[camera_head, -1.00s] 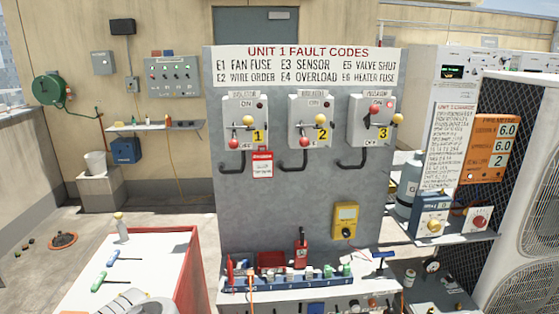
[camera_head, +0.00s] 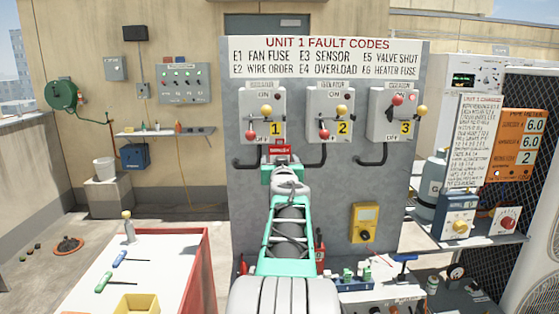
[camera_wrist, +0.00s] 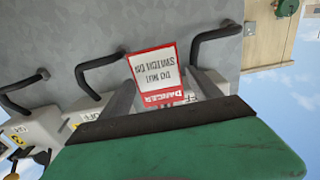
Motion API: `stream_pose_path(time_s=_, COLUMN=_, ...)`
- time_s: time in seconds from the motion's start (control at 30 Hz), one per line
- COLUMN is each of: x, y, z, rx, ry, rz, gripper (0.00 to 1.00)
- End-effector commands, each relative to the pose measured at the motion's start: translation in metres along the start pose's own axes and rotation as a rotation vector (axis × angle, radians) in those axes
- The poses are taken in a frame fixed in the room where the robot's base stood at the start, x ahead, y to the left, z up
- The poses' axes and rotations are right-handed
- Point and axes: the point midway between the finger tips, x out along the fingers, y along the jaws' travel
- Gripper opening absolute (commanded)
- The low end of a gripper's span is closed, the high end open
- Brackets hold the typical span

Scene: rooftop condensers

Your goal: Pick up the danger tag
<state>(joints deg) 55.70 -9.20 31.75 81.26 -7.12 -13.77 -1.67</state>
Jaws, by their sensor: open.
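The danger tag (camera_head: 281,151) is a small white card with a red border and a red "DANGER" band. In the head view it hangs on the grey panel at the lower right of isolator 1 (camera_head: 262,112); my gripper hides its lower part. In the wrist view the tag (camera_wrist: 158,72) appears upside down, its face towards me. My gripper (camera_head: 281,172) is in front of the tag. Its two fingers are apart in the wrist view (camera_wrist: 163,78), one on each side of the tag. Whether they touch it I cannot tell.
Black curved handles (camera_head: 310,157) stick out from the panel (camera_head: 350,180) on both sides of the tag. Isolators 2 (camera_head: 330,112) and 3 (camera_head: 396,114) are to the right. A yellow meter (camera_head: 366,222) hangs lower right. A red-sided bench (camera_head: 200,268) stands at lower left.

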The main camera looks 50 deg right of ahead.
Motion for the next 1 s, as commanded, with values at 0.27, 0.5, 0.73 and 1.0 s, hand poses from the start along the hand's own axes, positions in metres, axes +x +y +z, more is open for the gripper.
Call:
stream_pose_path(time_s=0.27, x=0.045, y=0.002, z=-0.003, rx=0.000, ry=-0.002, rz=-0.001, gripper=0.73)
stream_pose_path(time_s=0.5, x=0.049, y=0.001, z=-0.002, rx=0.000, ry=0.000, rz=-0.001, gripper=0.73)
stream_pose_path(time_s=0.73, x=0.049, y=0.001, z=-0.001, rx=0.000, ry=-0.001, rz=-0.002, gripper=0.56)
stream_pose_path(time_s=1.0, x=0.049, y=0.001, z=-0.002, rx=0.000, ry=-0.001, rz=-0.002, gripper=0.33)
